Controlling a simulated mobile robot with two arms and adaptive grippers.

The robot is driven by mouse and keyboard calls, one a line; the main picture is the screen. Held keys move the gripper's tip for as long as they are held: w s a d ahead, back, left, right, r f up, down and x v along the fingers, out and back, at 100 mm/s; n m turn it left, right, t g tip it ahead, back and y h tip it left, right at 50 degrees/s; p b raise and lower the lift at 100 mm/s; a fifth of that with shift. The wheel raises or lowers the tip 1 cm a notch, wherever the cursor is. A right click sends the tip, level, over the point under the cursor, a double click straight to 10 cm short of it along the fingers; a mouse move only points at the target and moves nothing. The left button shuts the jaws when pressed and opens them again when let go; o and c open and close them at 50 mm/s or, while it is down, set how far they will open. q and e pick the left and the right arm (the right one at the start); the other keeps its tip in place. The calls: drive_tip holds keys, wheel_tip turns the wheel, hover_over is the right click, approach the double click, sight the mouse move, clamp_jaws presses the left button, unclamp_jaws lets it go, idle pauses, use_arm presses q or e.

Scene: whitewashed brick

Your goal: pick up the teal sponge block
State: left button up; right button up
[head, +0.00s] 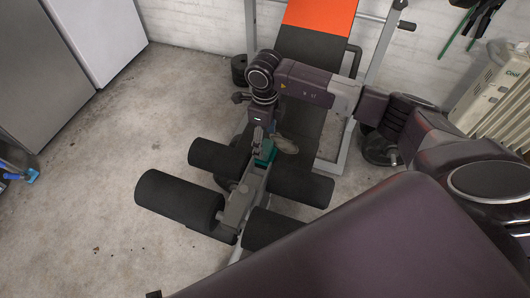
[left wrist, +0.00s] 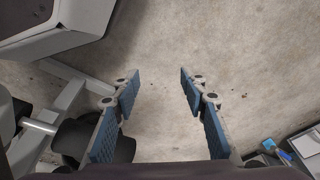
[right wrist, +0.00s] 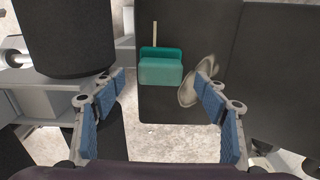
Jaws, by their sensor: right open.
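The teal sponge block (right wrist: 161,70) lies on a black padded bench (right wrist: 150,108) in the right wrist view. It also shows in the head view (head: 266,152), partly hidden by my right gripper. My right gripper (right wrist: 162,76) is open, its blue-padded fingers apart, with the block ahead between the fingertips in the picture. I cannot tell how far off it is. In the head view my right gripper (head: 260,136) is right beside the block. My left gripper (left wrist: 159,74) is open and empty, over bare floor.
Black foam rollers (head: 180,200) and a grey metal frame (head: 237,205) stand close to the block. A pale oval object (right wrist: 197,82) lies just right of it, and a thin light stick (right wrist: 155,34) shows behind. Concrete floor (head: 90,190) is clear at left. A radiator (head: 497,95) stands right.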

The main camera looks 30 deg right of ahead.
sight(265, 146)
wheel_tip(265, 146, down, 4)
drive_tip(key=shift+f, duration=0.2)
use_arm(q)
drive_tip(key=shift+w+r, duration=0.35)
drive_tip(key=shift+r, duration=0.55)
use_arm(e)
drive_tip(key=shift+c, duration=0.6)
drive_tip(key=shift+d, duration=0.1)
drive_tip(key=c, duration=1.1)
drive_tip(key=shift+c, duration=0.2)
drive_tip(key=shift+r, duration=0.15)
drive_tip(key=shift+r, duration=0.6)
use_arm(q)
drive_tip(key=s+f+p, duration=0.1)
drive_tip(key=s+f, duration=0.2)
drive_tip(key=f, duration=0.4)
drive_tip(key=shift+s+a+p, duration=0.25)
drive_tip(key=shift+s+p, duration=0.1)
drive_tip(key=shift+p, duration=0.05)
use_arm(e)
wheel_tip(265, 146, up, 19)
drive_tip(key=shift+f, duration=0.15)
